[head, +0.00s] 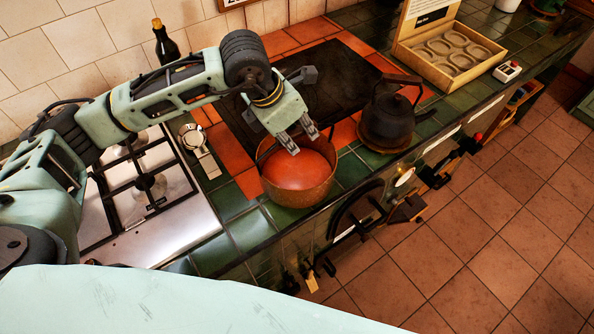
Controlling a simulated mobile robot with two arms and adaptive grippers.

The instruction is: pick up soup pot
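The soup pot (299,190) is a round, copper-coloured pot filled with orange-red soup. It stands upright on the green tiles near the counter's front edge, left of the black kettle. My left gripper (299,137) reaches down over the pot's far rim. Its two fingers are apart, with a gap between their tips. Dark pieces, perhaps the pot's handle, show on both sides of the fingers, and the gripper hides what lies between them. I cannot tell whether the fingers touch the pot. My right gripper is not in view.
The black kettle (388,122) stands close on the right. A gas hob (158,238) lies left, with a small metal item (200,150) beside it. A dark bottle (166,45) stands by the wall. An open wooden box (455,57) is at the back right. Dark fittings line the counter front.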

